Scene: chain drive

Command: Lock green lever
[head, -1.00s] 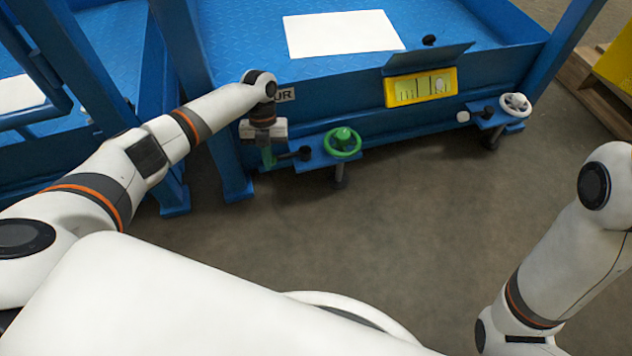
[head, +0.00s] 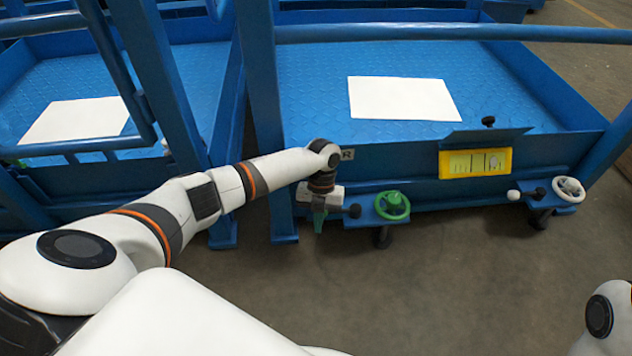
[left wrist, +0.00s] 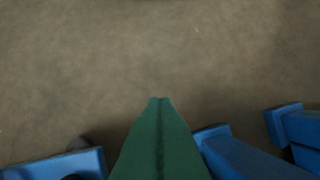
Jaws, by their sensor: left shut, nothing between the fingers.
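The green handwheel (head: 392,205) sits on a blue bracket at the front edge of the blue platform, with a dark knob (head: 354,210) just left of it. I cannot pick out a separate green lever; my gripper and wrist cover the spot left of the dark knob. My left gripper (head: 319,222) has green fingers pointing down, just left of that knob. In the left wrist view its fingers (left wrist: 160,100) are pressed together with nothing between them, over bare floor. Whether they touch the lever cannot be told. My right gripper is out of view.
A white handwheel (head: 568,189) with a white knob (head: 513,195) is farther right on the platform front. A yellow gauge (head: 475,162) is between the wheels. The floor in front is clear.

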